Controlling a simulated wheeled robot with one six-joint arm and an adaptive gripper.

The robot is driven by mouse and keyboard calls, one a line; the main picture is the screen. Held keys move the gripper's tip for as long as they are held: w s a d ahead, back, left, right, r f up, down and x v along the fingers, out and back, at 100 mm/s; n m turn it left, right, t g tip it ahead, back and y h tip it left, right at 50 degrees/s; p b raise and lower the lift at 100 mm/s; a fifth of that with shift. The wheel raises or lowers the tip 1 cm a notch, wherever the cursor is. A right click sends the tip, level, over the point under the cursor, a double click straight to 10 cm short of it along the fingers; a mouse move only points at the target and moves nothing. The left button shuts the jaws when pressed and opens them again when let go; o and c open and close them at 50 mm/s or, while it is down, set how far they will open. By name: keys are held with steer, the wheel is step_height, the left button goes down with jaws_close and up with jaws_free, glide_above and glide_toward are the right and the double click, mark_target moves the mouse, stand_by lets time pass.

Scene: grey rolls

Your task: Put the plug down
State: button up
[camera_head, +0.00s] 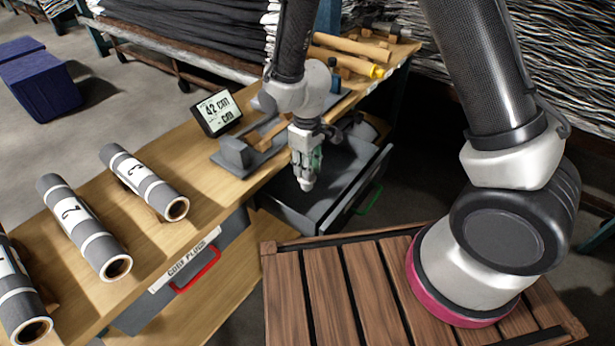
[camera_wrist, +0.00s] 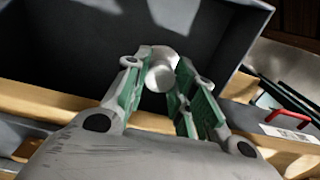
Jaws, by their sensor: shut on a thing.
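A small white plug (camera_head: 306,184) is held at the tip of my gripper (camera_head: 306,160), which points down. In the wrist view the plug (camera_wrist: 161,74) sits between the green-padded fingers of my gripper (camera_wrist: 160,88). The plug hangs over the open grey drawer (camera_head: 284,208) under the workbench, apart from its floor as far as I can tell. The drawer's dark inside (camera_wrist: 90,42) also fills the upper part of the wrist view.
The open drawer has a green handle (camera_head: 369,199). A shut drawer labelled "CORE PLUGS" has a red handle (camera_head: 196,273). On the wooden bench (camera_head: 110,240) are several grey rolls (camera_head: 143,181), a display (camera_head: 216,112) reading 42 cm and a grey fixture (camera_head: 237,153).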

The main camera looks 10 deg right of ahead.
step_height(320, 180, down, 4)
steer(key=shift+f, duration=0.15)
steer(key=o, duration=0.8)
